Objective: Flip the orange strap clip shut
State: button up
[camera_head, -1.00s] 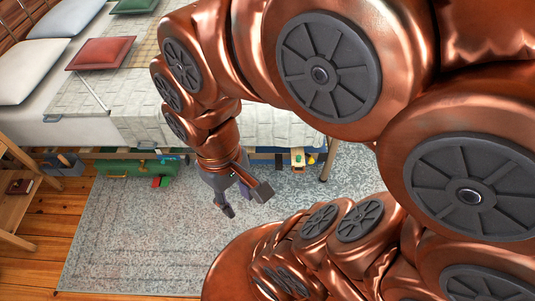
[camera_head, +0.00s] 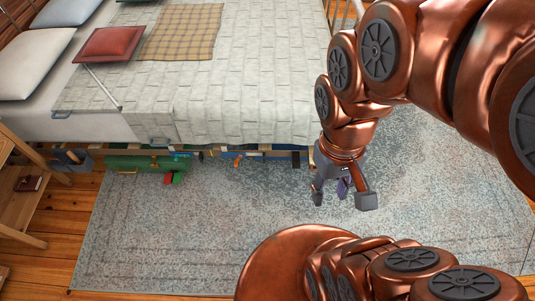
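I cannot make out an orange strap clip for certain. A small orange piece (camera_head: 238,160) shows low under the bed's near side, too small to tell its shape or whether it is open or shut. My gripper (camera_head: 341,199) hangs over the rug to the right of it, pointing down, with its two dark fingers spread apart. A small purple piece shows between the fingers; I cannot tell whether it is part of my gripper. Nothing is clearly held.
The bed (camera_head: 250,110) has a pale quilt, a red cushion (camera_head: 108,44) and a plaid cloth (camera_head: 182,32). A green case (camera_head: 146,163) lies under its edge. A wooden stand (camera_head: 20,195) is at the left. The patterned rug (camera_head: 170,235) is largely clear.

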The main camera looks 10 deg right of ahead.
aim_at(237, 159)
jog(key=z, duration=0.05)
jog(key=k, duration=0.5)
jog(key=u, duration=2)
jog(key=i, duration=1.2)
jog(key=z, duration=1.7)
